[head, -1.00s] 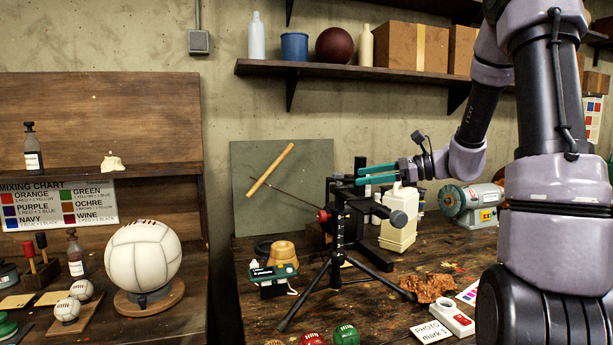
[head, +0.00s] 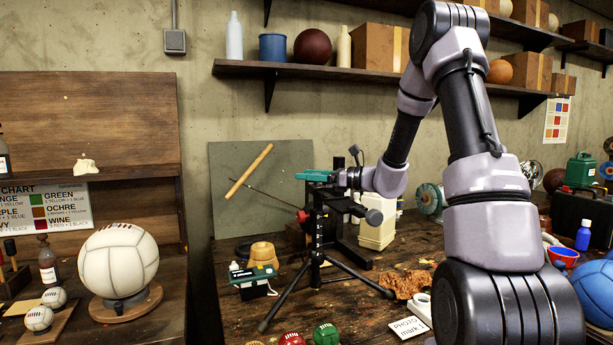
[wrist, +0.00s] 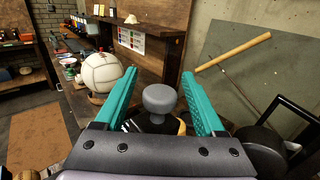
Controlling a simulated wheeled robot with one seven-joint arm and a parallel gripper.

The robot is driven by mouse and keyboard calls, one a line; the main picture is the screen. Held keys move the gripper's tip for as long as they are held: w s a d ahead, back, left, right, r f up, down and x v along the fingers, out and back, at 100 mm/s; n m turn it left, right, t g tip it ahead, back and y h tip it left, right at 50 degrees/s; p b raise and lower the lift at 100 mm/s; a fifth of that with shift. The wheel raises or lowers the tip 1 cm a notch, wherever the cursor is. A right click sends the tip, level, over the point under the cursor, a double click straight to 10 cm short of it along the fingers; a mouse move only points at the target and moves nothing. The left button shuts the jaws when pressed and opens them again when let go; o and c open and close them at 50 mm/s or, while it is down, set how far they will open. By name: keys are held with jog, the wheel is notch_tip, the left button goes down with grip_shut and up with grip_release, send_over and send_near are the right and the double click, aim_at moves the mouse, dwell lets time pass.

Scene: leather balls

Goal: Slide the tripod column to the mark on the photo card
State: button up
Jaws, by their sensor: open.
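A black tripod (head: 317,240) stands on the dark wooden bench with its legs spread and a column with light marks. A red knob (head: 303,216) is on its left side. The photo card (head: 409,327), reading "PHOTO mark 1", lies at the bench's front. My gripper (head: 316,176) is at the top of the tripod, its teal fingers level and pointing left. In the wrist view the open fingers (wrist: 160,88) stand on either side of a grey round cap (wrist: 159,98), with gaps visible on both sides. The column below the cap is mostly hidden there.
A white ball (head: 118,262) on a stand is on the left bench. Red and green balls (head: 325,335) lie at the front. A cream bottle (head: 377,228) stands behind the tripod, and a brown leather scrap (head: 405,284) lies to its right.

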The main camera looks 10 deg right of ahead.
jog(key=shift+w+a, duration=0.25)
jog(key=shift+a, duration=0.15)
jog(key=shift+c, duration=0.4)
grip_shut()
jog(key=shift+r, duration=0.1)
dwell(0.8)
